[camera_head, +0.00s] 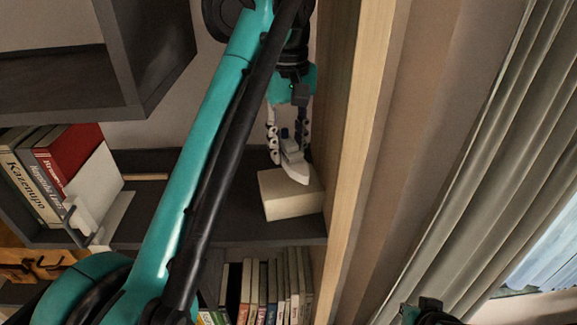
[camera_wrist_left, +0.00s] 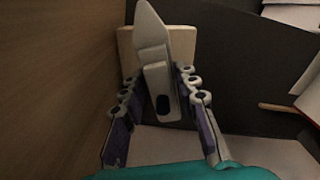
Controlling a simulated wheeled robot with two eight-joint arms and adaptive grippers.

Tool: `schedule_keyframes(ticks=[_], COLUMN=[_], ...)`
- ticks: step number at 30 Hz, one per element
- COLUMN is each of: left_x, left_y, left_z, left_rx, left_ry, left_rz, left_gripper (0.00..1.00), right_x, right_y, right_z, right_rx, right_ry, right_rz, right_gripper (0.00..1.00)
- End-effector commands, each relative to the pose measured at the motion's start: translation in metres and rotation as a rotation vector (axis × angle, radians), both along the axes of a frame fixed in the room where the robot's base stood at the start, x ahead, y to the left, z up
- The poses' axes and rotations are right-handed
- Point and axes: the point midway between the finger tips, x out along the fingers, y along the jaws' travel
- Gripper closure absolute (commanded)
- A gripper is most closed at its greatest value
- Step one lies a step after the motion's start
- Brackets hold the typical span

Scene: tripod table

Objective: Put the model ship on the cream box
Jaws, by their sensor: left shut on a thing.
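The model ship (camera_head: 294,168) is pale grey with a pointed bow and a small dark blue part on top. My left gripper (camera_head: 288,146) points down and is shut on the ship, with a finger on each side. The cream box (camera_head: 290,203) sits on the dark shelf against the wooden side panel. The ship is over the box, its bow toward the box's near side; I cannot tell whether it touches. In the left wrist view the ship (camera_wrist_left: 153,55) lies between the fingers (camera_wrist_left: 159,82), hiding the middle of the cream box (camera_wrist_left: 183,42). My right gripper's jaws are not visible.
A wooden upright panel (camera_head: 352,130) stands close right of the box. Books (camera_head: 45,170) and a white bookend (camera_head: 100,215) stand left on the dark shelf (camera_head: 235,225). More books (camera_head: 275,290) fill the shelf below. A dark wall cabinet (camera_head: 140,60) hangs upper left.

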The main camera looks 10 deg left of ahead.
Motion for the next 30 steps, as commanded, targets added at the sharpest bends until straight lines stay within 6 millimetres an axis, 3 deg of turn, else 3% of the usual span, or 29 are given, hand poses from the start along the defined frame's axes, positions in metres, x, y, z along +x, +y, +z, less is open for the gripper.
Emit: schedule_keyframes(ticks=[11,22,23,24,25,30], left_x=[0.000,0.001,0.001,0.001,0.001,0.001], left_y=[0.000,0.000,0.000,0.000,0.000,0.000], left_z=[-0.043,-0.048,-0.048,-0.048,-0.047,-0.047], left_rx=[0.000,0.000,0.000,0.000,0.000,0.000], left_ry=[0.000,0.000,0.000,0.000,0.000,0.000], left_rz=[0.000,0.000,0.000,0.000,0.000,0.000], left_gripper=[1.00,1.00,0.65,0.54,0.49,0.49], right_x=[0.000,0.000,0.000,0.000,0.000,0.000], right_y=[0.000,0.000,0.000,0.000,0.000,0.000], right_z=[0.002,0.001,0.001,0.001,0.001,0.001], right_rx=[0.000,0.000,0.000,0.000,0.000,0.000], right_ry=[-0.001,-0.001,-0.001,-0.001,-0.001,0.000], right_rz=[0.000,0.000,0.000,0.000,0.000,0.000], right_gripper=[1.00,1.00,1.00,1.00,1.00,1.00])
